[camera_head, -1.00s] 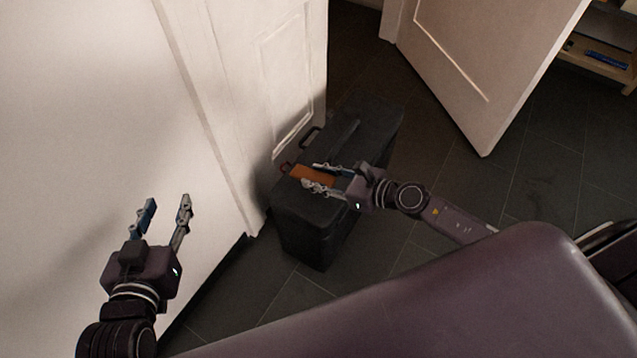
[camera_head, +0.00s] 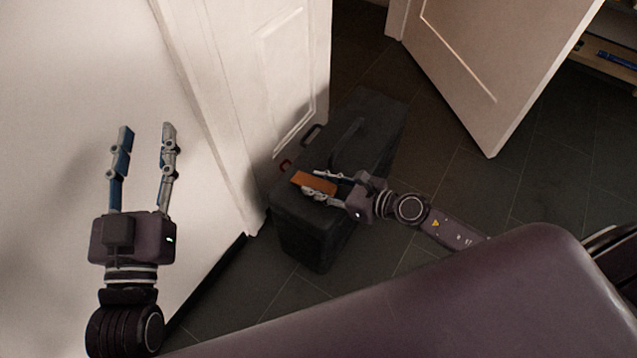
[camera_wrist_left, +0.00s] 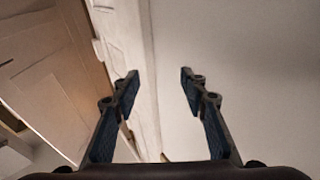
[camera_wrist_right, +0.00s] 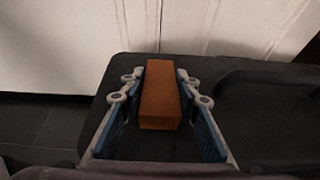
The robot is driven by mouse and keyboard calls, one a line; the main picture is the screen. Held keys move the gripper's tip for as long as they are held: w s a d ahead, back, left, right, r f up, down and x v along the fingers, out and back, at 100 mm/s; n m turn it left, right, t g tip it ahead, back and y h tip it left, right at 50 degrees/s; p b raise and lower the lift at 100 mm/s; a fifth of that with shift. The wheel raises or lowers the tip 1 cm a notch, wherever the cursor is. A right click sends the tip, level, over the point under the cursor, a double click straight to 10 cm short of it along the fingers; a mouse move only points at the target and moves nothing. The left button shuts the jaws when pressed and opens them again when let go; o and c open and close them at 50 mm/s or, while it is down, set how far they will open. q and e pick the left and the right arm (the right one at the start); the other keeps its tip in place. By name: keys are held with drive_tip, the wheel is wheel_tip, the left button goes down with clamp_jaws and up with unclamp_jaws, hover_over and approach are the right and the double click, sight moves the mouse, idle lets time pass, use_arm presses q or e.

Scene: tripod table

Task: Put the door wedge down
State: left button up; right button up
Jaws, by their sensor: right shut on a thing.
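The door wedge is an orange-brown block (camera_head: 312,183) over the near end of the black case's top. It also shows in the right wrist view (camera_wrist_right: 160,95), between the two fingers and pointing away from the wrist. My right gripper (camera_head: 322,184) is shut on the wedge, with a finger along each side. Whether the wedge touches the case top cannot be told. My left gripper (camera_head: 146,130) is open and empty in front of the white wall at the left. Its spread fingers (camera_wrist_left: 158,75) show nothing between them in the left wrist view.
The black case (camera_head: 355,140) stands on the dark tiled floor beside a white panelled door (camera_head: 290,70), with handles on its top. Another white door (camera_head: 480,60) stands ajar at the back right. A wooden shelf (camera_head: 606,66) is at the far right. Floor between is clear.

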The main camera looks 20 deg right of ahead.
drive_tip(key=shift+f, duration=0.2)
use_arm(q)
drive_tip(key=shift+s+r+t, duration=0.15)
drive_tip(key=shift+r+t, duration=0.15)
drive_tip(key=shift+r, duration=0.3)
use_arm(e)
drive_tip(key=o, duration=1.2)
drive_tip(key=shift+r, duration=0.1)
